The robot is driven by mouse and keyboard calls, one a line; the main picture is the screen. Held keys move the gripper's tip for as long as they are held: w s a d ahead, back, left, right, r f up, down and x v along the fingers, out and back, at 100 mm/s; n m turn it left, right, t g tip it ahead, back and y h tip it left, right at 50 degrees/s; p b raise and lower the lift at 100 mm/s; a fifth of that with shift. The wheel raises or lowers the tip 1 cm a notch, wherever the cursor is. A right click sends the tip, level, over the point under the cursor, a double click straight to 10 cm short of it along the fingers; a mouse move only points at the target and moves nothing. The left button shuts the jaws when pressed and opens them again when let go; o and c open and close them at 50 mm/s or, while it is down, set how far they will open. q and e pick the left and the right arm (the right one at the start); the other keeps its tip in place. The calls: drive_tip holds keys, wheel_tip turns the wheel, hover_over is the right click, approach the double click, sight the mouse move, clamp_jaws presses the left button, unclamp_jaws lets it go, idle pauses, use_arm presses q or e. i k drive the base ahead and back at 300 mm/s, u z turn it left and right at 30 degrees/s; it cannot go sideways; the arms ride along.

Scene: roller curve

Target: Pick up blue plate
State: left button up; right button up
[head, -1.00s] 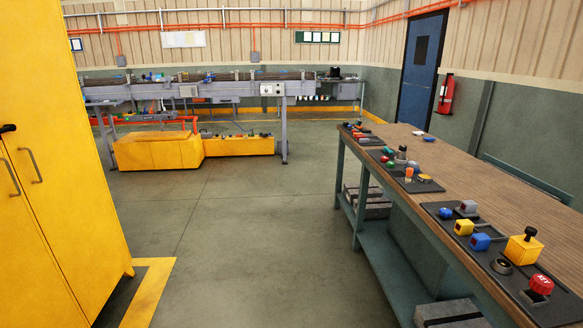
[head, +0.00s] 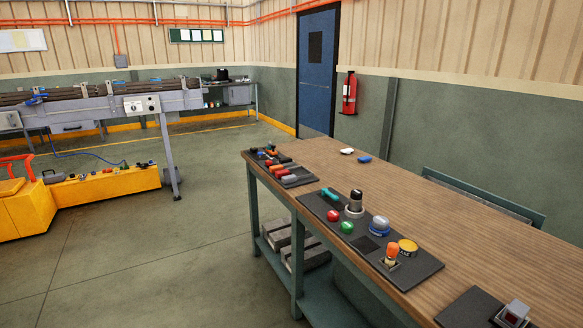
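A small flat blue piece (head: 364,158), which may be the blue plate, lies on the wooden top of the workbench (head: 450,220), toward its far end. A small white piece (head: 347,151) lies just left of it, slightly apart. The blue piece is too small to make out in detail. Neither of my grippers shows in the head view.
Black mats with buttons, knobs and switches (head: 347,227) line the bench's left side. Grey blocks (head: 278,234) sit on its lower shelf. A roller conveyor (head: 100,110) and yellow boxes (head: 110,184) stand at left. Open floor (head: 170,260) lies left of the bench.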

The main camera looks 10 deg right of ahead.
sight(366, 159)
drive_tip(key=z, duration=0.4)
drive_tip(key=i, duration=1.25)
drive_tip(key=z, duration=0.35)
